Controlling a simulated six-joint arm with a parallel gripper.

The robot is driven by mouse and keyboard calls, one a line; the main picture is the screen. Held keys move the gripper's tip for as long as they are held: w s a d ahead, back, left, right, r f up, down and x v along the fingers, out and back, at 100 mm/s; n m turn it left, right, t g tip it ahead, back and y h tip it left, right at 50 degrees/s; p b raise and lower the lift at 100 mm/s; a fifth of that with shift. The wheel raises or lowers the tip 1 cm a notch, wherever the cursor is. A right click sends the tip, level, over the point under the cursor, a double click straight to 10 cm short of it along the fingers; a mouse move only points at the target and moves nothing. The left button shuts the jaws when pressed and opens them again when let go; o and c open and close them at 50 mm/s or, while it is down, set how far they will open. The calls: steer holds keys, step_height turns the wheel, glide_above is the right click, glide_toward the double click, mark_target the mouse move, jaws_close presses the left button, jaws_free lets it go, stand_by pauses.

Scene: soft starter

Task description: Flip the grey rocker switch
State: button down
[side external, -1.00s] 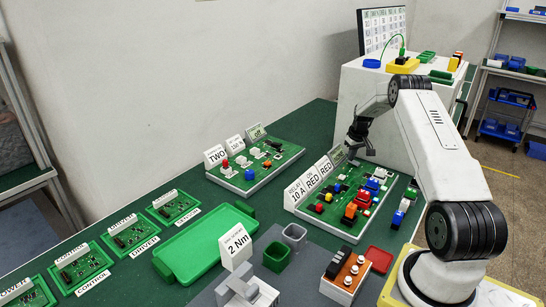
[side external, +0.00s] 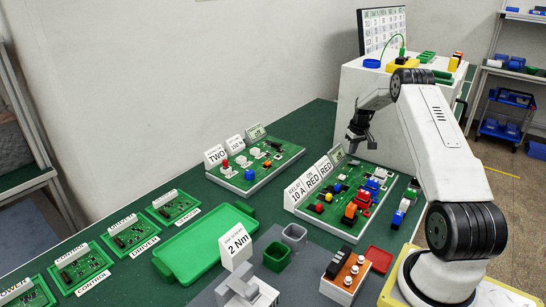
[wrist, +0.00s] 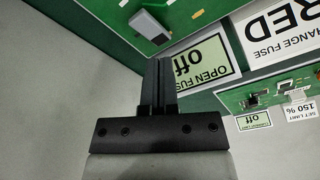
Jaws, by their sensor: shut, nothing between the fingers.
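My gripper (side external: 361,148) is shut and empty, above the far end of the right-hand green board (side external: 327,219). In the wrist view its fingers (wrist: 158,66) are together. A grey block (wrist: 149,27), which looks like the rocker switch, sits on the green board (wrist: 100,10) beyond the fingertips. The fingers appear apart from it. A small display (wrist: 200,62) reading "OPEN FUSE off" stands beside the board, partly behind the fingers. The rocker cannot be made out clearly in the side view, and its tilt is unclear.
Upright labels (side external: 310,181) line the board's left edge. Another green board (side external: 238,179) with a red button stands to the left. A white cabinet (side external: 390,125) is close behind my gripper. A green tray (side external: 205,240) lies nearer the front. The air above the boards is clear.

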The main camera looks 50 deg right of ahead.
steer(key=shift+r, duration=2.1)
steer(key=shift+w+a, duration=0.1)
steer(key=shift+w+a+r, duration=0.1)
steer(key=shift+w+a, duration=0.1)
steer(key=shift+a, duration=0.1)
steer(key=w+a+r+n, duration=0.1)
steer(key=w+a+r, duration=0.15)
steer(key=a, duration=1.05)
steer(key=w+a+r+n, duration=0.2)
steer(key=w+a, duration=0.1)
steer(key=a, duration=1)
steer(key=s+a+n, duration=0.1)
steer(key=s+a, duration=0.6)
steer(key=a, duration=0.4)
steer(key=s+a+n+t, duration=0.1)
steer(key=s+a+n, duration=0.1)
steer(key=s+a, duration=0.6)
steer(key=a, duration=0.3)
steer(key=shift+a+f+y, duration=0.15)
steer(key=shift+a+y, duration=0.15)
steer(key=shift+y, duration=0.1)
